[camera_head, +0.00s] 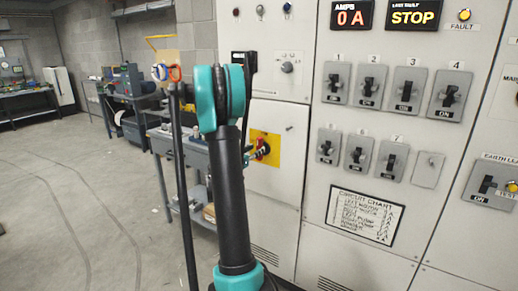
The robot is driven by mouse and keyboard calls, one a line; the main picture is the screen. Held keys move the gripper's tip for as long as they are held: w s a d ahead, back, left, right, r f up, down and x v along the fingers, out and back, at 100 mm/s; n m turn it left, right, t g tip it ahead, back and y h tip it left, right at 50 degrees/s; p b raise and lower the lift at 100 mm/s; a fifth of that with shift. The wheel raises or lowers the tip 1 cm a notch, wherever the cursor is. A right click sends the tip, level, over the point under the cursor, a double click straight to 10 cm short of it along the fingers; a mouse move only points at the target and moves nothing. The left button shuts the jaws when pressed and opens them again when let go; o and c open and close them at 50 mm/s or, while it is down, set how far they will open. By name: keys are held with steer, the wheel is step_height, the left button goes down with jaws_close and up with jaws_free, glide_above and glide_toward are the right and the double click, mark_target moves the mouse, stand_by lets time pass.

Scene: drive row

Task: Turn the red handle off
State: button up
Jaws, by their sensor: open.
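The red handle (263,148) is a small rotary switch on a yellow plate (269,158) on the front of the grey cabinet. It shows just right of my arm's upright dark link, which hides the area to its left. A small dark and teal part, apparently the tip of my gripper (248,154), shows between that link and the handle. It looks close to the handle, but I cannot tell whether it touches. The rest of my gripper is hidden behind my arm.
Breaker switches (370,86) fill the panel at right, below displays reading "0 A" and "STOP" (413,16). A workbench (172,146) stands at left. The floor (80,200) there is open.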

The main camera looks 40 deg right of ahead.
mark_target(258, 148)
steer(key=shift+x, duration=1.8)
steer(key=shift+c, duration=0.5)
steer(key=shift+s, duration=0.1)
jaws_close()
